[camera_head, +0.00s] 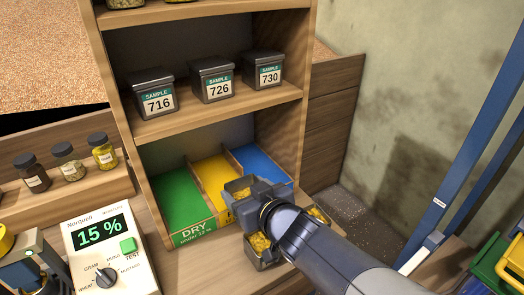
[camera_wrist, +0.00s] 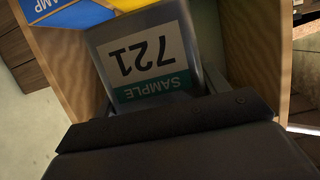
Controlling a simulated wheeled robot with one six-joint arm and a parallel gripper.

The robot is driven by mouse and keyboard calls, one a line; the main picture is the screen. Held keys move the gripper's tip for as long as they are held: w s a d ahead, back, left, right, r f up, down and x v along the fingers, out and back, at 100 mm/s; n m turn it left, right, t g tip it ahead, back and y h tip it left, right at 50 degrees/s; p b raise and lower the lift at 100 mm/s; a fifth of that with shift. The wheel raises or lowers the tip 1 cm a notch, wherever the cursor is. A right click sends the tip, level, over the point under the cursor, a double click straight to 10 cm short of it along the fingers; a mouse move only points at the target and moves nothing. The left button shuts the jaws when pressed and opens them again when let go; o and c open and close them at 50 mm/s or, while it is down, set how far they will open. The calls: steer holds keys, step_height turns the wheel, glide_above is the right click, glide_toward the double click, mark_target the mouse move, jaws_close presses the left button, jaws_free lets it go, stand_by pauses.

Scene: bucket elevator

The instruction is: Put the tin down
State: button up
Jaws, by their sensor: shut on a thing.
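My gripper (camera_head: 258,196) is shut on a grey tin. The wrist view shows the tin (camera_wrist: 143,56) between the fingers, with its "SAMPLE 721" label upside down in the picture. In the head view, my gripper and arm hide most of the tin. My gripper is over the front of a tray in the bottom bay of the shelf. The tray has a green section (camera_head: 180,200) marked "DRY", a yellow section (camera_head: 212,175) and a blue section (camera_head: 258,162). I cannot tell whether the tin touches the tray.
Tins 716 (camera_head: 158,98), 726 (camera_head: 214,82) and 730 (camera_head: 266,70) stand on the shelf above. A grey container with yellow grain (camera_head: 262,246) is partly hidden under my arm. A meter (camera_head: 105,245) reading 15 % and several jars (camera_head: 67,163) are at left.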

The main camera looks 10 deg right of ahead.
steer(key=w+d+p, duration=0.1)
steer(key=w+d, duration=0.3)
steer(key=w, duration=0.5)
steer(key=w+d+p, duration=0.1)
steer(key=w+d, duration=0.4)
steer(key=w, duration=0.3)
steer(key=f+b, duration=0.1)
steer(key=f, duration=0.2)
steer(key=f+b, duration=0.1)
steer(key=f, duration=0.2)
steer(key=shift+w+f+b, duration=0.2)
steer(key=shift+f+b, duration=0.15)
steer(key=shift+b, duration=0.05)
steer(key=shift+w+f, duration=0.2)
steer(key=shift+f, duration=0.2)
steer(key=o, duration=0.8)
